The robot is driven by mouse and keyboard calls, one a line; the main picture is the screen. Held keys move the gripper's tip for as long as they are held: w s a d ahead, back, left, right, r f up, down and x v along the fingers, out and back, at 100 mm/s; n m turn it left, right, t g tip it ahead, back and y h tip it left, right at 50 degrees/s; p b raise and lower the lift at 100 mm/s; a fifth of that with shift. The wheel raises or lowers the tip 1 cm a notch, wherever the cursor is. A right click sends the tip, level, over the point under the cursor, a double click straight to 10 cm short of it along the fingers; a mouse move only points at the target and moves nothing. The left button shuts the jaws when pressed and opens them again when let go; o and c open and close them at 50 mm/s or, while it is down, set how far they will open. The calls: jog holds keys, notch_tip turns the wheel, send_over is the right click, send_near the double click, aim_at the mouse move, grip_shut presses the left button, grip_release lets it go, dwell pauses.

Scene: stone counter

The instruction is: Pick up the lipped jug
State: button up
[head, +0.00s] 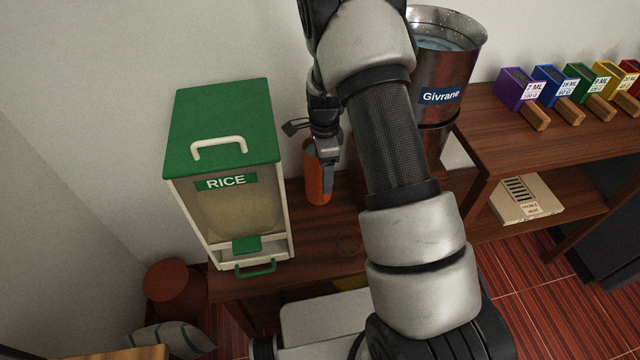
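An upright orange vessel (314,188), which I take to be the lipped jug, stands on the brown wooden table between the rice dispenser and the metal bucket. My gripper (322,165) points down at its upper part, and one grey finger lies across its right front side.
A green-topped rice dispenser (225,135) stands close on the left. A metal bucket (455,75) labelled Givrane stands behind my arm on the right. Coloured boxes (518,88) with wooden handles line the right shelf; a flat box (526,198) lies below. Some bare tabletop (310,235) shows in front.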

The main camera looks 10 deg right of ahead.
jog(key=shift+f, duration=0.1)
grip_shut()
jog(key=shift+w, duration=0.15)
jog(key=shift+r, duration=0.25)
